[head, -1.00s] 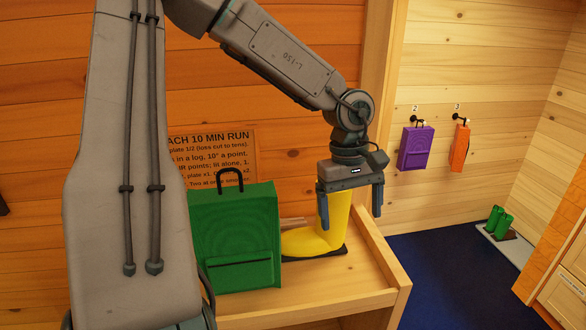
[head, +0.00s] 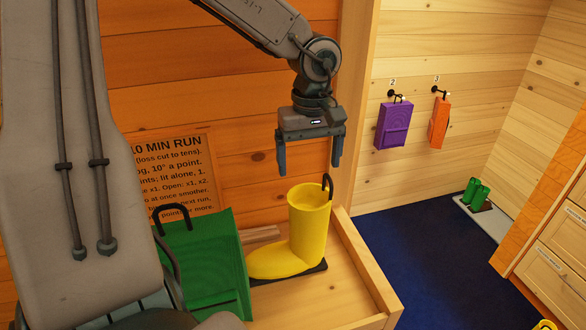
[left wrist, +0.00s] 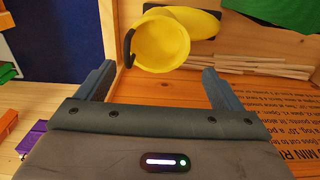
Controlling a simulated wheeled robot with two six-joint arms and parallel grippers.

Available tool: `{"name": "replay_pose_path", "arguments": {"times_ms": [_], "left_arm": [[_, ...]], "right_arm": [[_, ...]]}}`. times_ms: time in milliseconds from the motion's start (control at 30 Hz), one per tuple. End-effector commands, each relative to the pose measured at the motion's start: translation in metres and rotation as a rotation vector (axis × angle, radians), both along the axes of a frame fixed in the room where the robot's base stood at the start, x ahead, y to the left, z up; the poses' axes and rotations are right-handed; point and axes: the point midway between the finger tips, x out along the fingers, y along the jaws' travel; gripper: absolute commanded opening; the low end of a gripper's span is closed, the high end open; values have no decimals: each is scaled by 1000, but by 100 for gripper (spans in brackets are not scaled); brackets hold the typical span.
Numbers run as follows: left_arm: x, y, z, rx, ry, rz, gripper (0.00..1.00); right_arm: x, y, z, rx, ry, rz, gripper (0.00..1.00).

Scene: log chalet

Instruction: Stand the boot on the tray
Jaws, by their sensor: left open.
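The yellow boot (head: 309,222) stands upright on its dark sole on the wooden bench, toe to the left, with a dark loop at its top rim. My left gripper (head: 309,169) is open and empty above the boot, apart from it. In the left wrist view the boot's open top (left wrist: 160,42) shows beyond and between the two fingers (left wrist: 158,70). A pale grey tray (head: 489,218) lies on the floor at the far right, with a pair of green boots (head: 476,193) standing on it. My right gripper is not in view.
A green bag (head: 202,262) stands left of the boot. The bench has a raised wooden edge (head: 369,262). Purple (head: 393,125) and orange (head: 438,123) bags hang on the wall. Dark blue floor (head: 420,250) lies clear before the tray. A yellow thing (head: 545,325) is cut off at lower right.

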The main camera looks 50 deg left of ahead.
Motion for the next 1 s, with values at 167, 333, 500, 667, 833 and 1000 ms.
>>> {"name": "replay_pose_path", "arguments": {"times_ms": [167, 333, 500, 667, 833, 1000], "left_arm": [[0, 0, -25, -1, 0, 0, 88], [0, -1, -48, -1, 0, 0, 88], [0, -1, -55, 0, 0, 0, 88], [0, -2, -67, 0, 4, -1, 88], [0, -5, -96, -1, 2, 0, 88], [0, -5, -106, -1, 0, -1, 88]], "right_arm": [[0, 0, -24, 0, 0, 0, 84], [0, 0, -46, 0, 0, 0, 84], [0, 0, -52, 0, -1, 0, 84], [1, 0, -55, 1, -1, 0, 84], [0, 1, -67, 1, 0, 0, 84], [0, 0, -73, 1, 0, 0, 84]]}}
